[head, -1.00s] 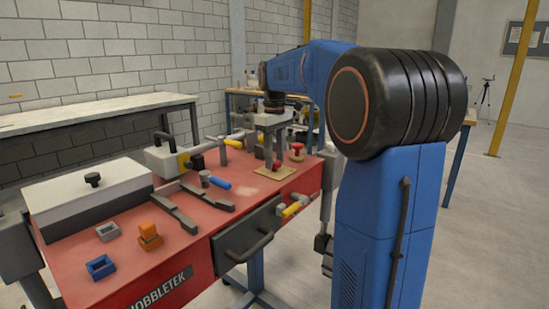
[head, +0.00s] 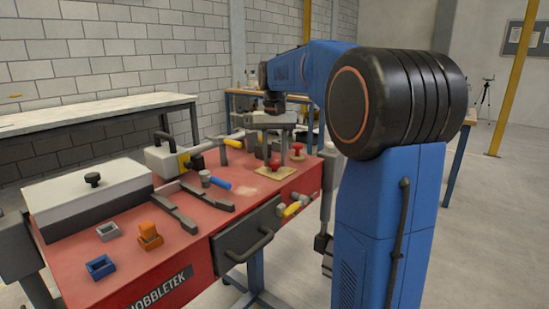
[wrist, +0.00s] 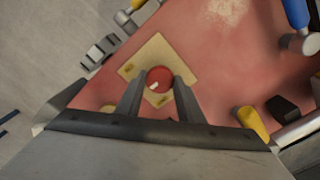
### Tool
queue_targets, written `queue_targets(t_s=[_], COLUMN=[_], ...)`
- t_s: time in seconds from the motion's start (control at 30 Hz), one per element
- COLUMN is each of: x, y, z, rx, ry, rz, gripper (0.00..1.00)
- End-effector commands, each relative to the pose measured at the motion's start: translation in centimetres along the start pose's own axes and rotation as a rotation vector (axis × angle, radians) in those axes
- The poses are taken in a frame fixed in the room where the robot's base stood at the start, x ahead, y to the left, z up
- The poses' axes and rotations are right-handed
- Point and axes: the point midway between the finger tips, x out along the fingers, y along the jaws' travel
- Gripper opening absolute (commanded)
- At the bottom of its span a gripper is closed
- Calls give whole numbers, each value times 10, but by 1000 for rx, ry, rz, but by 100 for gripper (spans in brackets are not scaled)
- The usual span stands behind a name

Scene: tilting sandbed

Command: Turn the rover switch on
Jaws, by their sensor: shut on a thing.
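The rover switch seems to be the round red knob (head: 275,164) with a white mark, on a square tan plate (head: 262,171) at the right end of the red bench. In the wrist view the red knob (wrist: 159,79) sits between my two fingertips, and the tan plate (wrist: 152,52) carries small yellow labels too blurred to read. My gripper (wrist: 157,82) points down and is shut on the red knob. In the head view my gripper (head: 275,154) stands right over the plate. The sides of the knob are partly hidden by my fingers.
A second red knob (head: 297,148) stands just behind the plate. A blue-handled valve (head: 217,182), yellow-handled valves (head: 292,209) and grey bars (head: 174,212) lie nearby. A drawer with a dark handle (head: 250,247) is in the bench front.

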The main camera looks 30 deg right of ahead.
Motion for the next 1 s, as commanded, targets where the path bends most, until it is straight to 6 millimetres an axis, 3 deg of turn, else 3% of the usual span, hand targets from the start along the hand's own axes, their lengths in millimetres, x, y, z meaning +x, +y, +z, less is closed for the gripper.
queue_targets(t_s=[0.6, 1.0], x=[0, -1], y=[0, 0], z=[0, 0], rx=[538, 703], ry=[2, 2], rz=[-1, -1], gripper=[12, 12])
